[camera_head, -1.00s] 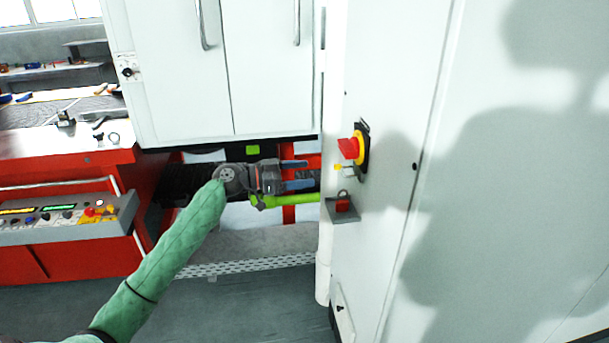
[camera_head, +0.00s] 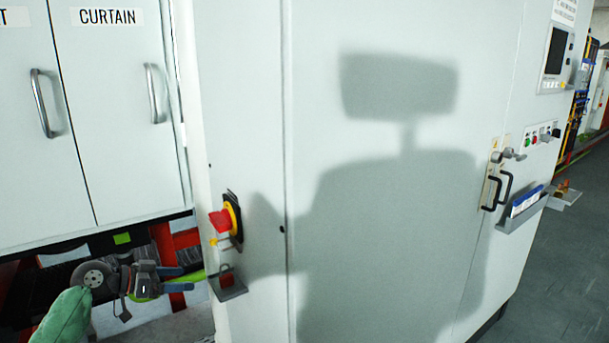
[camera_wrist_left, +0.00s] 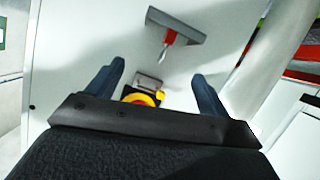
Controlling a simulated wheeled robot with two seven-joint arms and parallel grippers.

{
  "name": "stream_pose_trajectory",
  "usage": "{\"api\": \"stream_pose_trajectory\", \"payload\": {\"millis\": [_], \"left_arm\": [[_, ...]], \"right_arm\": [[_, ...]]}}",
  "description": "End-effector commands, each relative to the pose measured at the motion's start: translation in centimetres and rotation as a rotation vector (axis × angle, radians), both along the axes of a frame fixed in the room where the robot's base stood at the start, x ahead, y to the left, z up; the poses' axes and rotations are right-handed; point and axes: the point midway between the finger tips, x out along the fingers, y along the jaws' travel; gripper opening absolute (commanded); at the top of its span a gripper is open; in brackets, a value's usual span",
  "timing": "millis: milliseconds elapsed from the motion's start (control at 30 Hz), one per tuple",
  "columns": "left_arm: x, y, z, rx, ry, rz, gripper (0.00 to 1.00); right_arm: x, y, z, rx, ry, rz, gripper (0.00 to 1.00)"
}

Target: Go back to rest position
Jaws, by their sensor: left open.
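My left gripper (camera_head: 181,279) is at the lower left of the head view, at the end of my green-sleeved arm. Its two blue fingers are apart, with nothing between them. In the left wrist view, the open fingers (camera_wrist_left: 157,90) frame the yellow ring of the button (camera_wrist_left: 139,97), which is partly hidden by the gripper body. My right gripper is not in view.
A small grey bracket with a red padlock (camera_head: 226,284) juts from the cabinet below the button. Cabinet doors labelled CURTAIN (camera_head: 122,110) are at left. Open floor (camera_head: 552,262) lies at the far right.

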Motion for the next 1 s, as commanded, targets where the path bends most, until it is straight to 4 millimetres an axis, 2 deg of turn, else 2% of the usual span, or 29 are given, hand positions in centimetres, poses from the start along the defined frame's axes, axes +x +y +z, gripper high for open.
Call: {"api": "stream_pose_trajectory", "payload": {"millis": [267,467,567,700,1000], "left_arm": [[-1.8,-0.5,-3.4,0.302,0.127,0.146,0.79],[-4.8,-1.7,-7.5,0.476,0.219,0.310,0.79],[-7.2,-2.6,-9.9,0.544,0.263,0.399,0.79],[-11.8,-4.2,-13.4,0.620,0.329,0.515,0.79],[-22.1,-8.3,-19.0,0.691,0.440,0.621,0.79]], "right_arm": [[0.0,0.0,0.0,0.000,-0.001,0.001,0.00],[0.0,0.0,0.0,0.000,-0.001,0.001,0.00],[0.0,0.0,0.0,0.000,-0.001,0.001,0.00],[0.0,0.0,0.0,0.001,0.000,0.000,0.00],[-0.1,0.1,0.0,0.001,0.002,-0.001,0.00]]}}
